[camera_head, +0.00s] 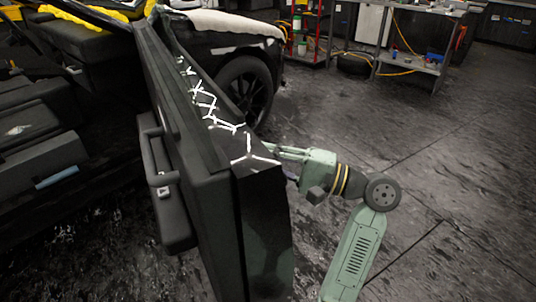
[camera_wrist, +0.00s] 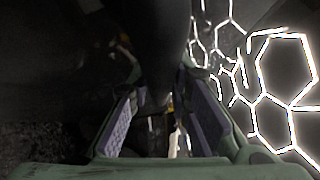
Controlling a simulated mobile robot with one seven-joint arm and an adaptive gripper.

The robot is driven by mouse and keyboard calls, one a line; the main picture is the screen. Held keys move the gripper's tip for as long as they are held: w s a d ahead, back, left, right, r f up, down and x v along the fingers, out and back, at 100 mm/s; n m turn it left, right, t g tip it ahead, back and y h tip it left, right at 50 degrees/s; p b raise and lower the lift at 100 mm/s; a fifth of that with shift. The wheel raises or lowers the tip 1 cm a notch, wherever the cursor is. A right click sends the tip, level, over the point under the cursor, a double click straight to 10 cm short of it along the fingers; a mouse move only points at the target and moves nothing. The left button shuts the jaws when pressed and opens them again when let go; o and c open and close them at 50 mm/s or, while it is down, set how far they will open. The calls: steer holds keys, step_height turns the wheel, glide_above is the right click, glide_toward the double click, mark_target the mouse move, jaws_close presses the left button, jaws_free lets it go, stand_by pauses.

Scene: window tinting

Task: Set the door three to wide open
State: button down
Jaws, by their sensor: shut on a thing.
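The car door (camera_head: 205,190), a dark panel, stands swung out from the car body in the head view. Its inner side, with an armrest (camera_head: 165,185), faces left, and its glossy outer side shows white hexagonal light reflections. My gripper (camera_head: 280,152) is at the outer side of the door near its free edge. In the wrist view, the two purple-padded fingers of my gripper (camera_wrist: 167,98) stand on either side of a dark upright part. The door's glossy skin (camera_wrist: 240,65) fills the right of that view. The exact grip contact is too dark to make out.
The car's front wheel (camera_head: 248,90) and white-covered fender (camera_head: 230,25) lie behind the door. The seats (camera_head: 40,130) show at left. A metal workbench (camera_head: 415,60) and a red rack (camera_head: 300,35) stand at the back. The dark floor at right is clear.

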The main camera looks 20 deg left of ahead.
steer(key=shift+w+d, duration=0.5)
steer(key=shift+w, duration=0.15)
steer(key=shift+t, duration=0.4)
steer(key=c, duration=1.9)
jaws_free()
steer(key=shift+d, duration=0.1)
steer(key=shift+o, duration=0.7)
steer(key=shift+w+d, duration=0.1)
steer(key=shift+o, duration=1.4)
steer(key=shift+s, duration=0.2)
steer(key=d+f, duration=0.1)
steer(key=d, duration=1)
steer(key=shift+w+d+f, duration=0.3)
steer(key=shift+d, duration=0.05)
